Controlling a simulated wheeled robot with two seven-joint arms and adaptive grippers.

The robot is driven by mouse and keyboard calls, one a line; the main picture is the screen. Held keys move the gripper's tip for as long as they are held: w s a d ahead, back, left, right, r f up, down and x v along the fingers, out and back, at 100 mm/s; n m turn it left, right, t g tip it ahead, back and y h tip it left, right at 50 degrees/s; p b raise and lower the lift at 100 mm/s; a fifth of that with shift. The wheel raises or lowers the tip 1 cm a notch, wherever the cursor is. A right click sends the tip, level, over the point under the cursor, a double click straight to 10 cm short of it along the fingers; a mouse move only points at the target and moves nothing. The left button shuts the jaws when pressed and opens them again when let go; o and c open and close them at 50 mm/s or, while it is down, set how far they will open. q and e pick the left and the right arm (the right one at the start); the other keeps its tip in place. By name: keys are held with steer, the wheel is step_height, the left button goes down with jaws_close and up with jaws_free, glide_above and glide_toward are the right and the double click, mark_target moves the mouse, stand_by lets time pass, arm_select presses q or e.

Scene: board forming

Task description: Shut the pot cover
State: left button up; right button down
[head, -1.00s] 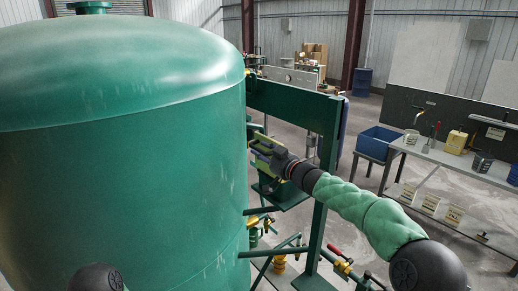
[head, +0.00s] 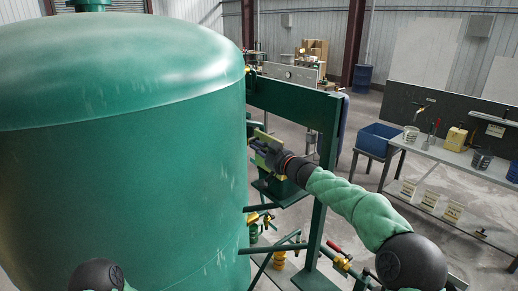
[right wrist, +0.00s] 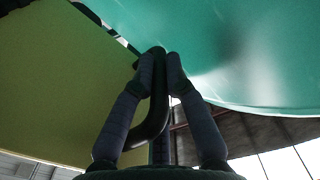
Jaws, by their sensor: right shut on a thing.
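The large green pot (head: 120,170) fills the left of the head view, with a smooth domed top (head: 130,60). My right gripper (head: 266,146) is at the pot's right side, partly masked by its own wrist. In the right wrist view my right gripper (right wrist: 164,62) is shut on a dark curved handle (right wrist: 158,110), which runs between the two fingers. A green curved surface (right wrist: 250,60) is at the upper right there and a flat yellow-green surface (right wrist: 60,85) at the left. I cannot tell which part the handle joins. My left gripper is out of view.
A green steel frame (head: 290,103) with pipes and valves stands close beside the pot and my right arm. A grey bench (head: 450,153) with tools and a blue bin (head: 381,139) stands at the right. Floor between them is mostly clear.

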mark_target(267, 142)
steer(key=shift+r, duration=0.1)
steer(key=shift+w+d+r+p, duration=0.1)
steer(key=shift+d+r+p, duration=0.1)
steer(key=shift+p, duration=0.5)
steer(key=w+d+m+p, duration=0.1)
steer(key=p, duration=0.1)
steer(key=d+m+p, duration=0.1)
steer(key=m+p, duration=0.1)
steer(key=shift+w+d+r, duration=0.3)
steer(key=shift+w, duration=0.1)
steer(key=shift+w+d+f+m, duration=0.1)
steer(key=shift+w+d+m, duration=0.6)
steer(key=shift+d, duration=0.2)
steer(key=shift+w+d+f+m, duration=0.1)
steer(key=shift+w+d+m, duration=0.45)
steer(key=shift+d+m, duration=0.25)
steer(key=shift+w+d, duration=0.1)
steer(key=shift+d, duration=0.05)
